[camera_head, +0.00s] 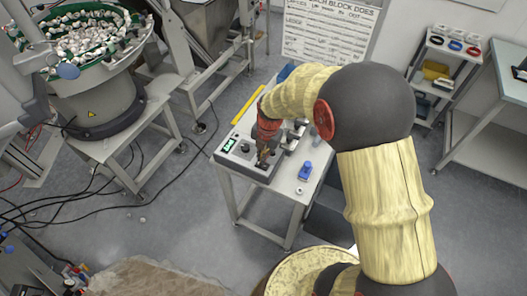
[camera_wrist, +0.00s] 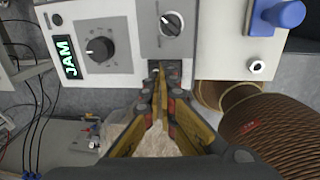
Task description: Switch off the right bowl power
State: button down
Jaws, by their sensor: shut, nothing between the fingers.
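A light grey control box (camera_head: 243,163) sits on a small table, with a green-lit display (camera_head: 229,145) at its left. A dark switch recess (camera_wrist: 175,70) lies at the panel's edge beside my fingertips. No readable label marks the right bowl power. My gripper (camera_wrist: 160,74) is shut and empty, its tips at or just over that recess; I cannot tell if they touch. It also shows over the box in the head view (camera_head: 264,159).
A blue block (camera_head: 305,171) and a small ring-like part (camera_head: 299,191) are on the table right of the box. A feeder bowl (camera_head: 88,50) full of caps stands at left. Black cables lie on the floor. A shelf (camera_head: 440,70) stands at right.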

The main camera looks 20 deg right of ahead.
jog(key=shift+w+f, duration=0.1)
jog(key=shift+f, duration=0.7)
jog(key=shift+a, duration=0.1)
jog(key=shift+p, duration=0.35)
jog(key=shift+w+a+f+g+h, duration=0.1)
jog(key=shift+f+g+h, duration=0.2)
jog(key=shift+s+d, duration=0.6)
jog(key=shift+s, duration=0.05)
jog(key=shift+r+p, duration=0.1)
jog(key=shift+p, duration=0.2)
